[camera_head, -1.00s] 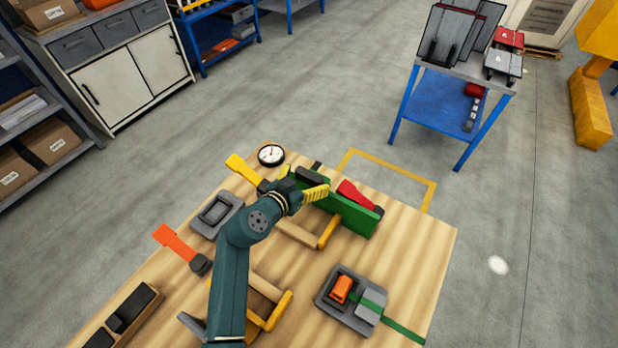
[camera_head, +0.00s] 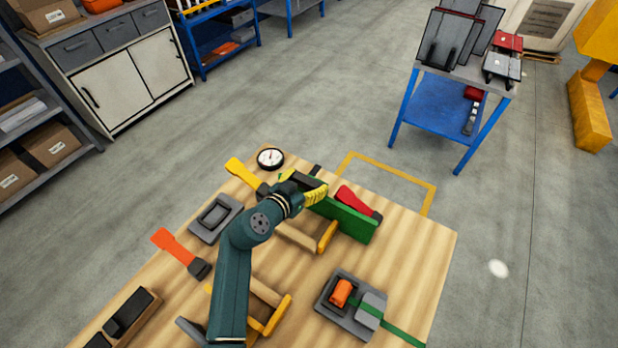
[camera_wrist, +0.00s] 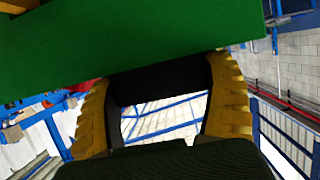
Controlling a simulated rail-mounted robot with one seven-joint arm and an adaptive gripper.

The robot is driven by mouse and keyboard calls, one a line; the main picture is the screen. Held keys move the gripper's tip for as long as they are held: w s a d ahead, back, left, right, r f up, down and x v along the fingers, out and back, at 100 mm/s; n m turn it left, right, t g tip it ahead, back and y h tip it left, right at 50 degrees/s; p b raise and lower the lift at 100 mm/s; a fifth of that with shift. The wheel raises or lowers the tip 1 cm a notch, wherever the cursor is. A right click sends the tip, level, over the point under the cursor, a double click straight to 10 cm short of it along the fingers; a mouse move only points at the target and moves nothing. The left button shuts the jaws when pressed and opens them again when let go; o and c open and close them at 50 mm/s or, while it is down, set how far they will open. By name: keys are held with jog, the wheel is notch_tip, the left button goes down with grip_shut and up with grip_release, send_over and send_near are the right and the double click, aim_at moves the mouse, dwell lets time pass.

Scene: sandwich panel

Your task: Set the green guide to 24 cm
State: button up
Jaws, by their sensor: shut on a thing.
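The green guide (camera_head: 352,222) is a long upright board across the far right part of the wooden table. My gripper (camera_head: 317,193) is at its left half, and its yellow fingers are shut on the black handle (camera_wrist: 160,82) of the guide. In the wrist view the green guide (camera_wrist: 130,45) fills the top, with the handle between both fingers. A white round dial (camera_head: 270,158) with a dark needle sits at the far table corner; its reading is too small to tell. No centimetre scale is readable. My arm hides part of the guide's left end.
A red lever (camera_head: 358,200) stands by the guide's right part. A yellow lever (camera_head: 243,173) and an orange lever (camera_head: 178,250) are to the left. A grey tray with an orange block (camera_head: 341,292) lies at front right. A wooden bar with yellow ends (camera_head: 327,237) lies before the guide.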

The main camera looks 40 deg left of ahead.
jog(key=s, duration=0.2)
jog(key=s+d, duration=0.1)
jog(key=s, duration=0.4)
jog(key=shift+s+d+f, duration=0.15)
jog(key=shift+s+d, duration=0.2)
jog(key=o, duration=1)
jog(key=shift+o, duration=0.2)
jog(key=v, duration=1.2)
jog(key=shift+w+p, duration=0.1)
jog(key=shift+p, duration=0.25)
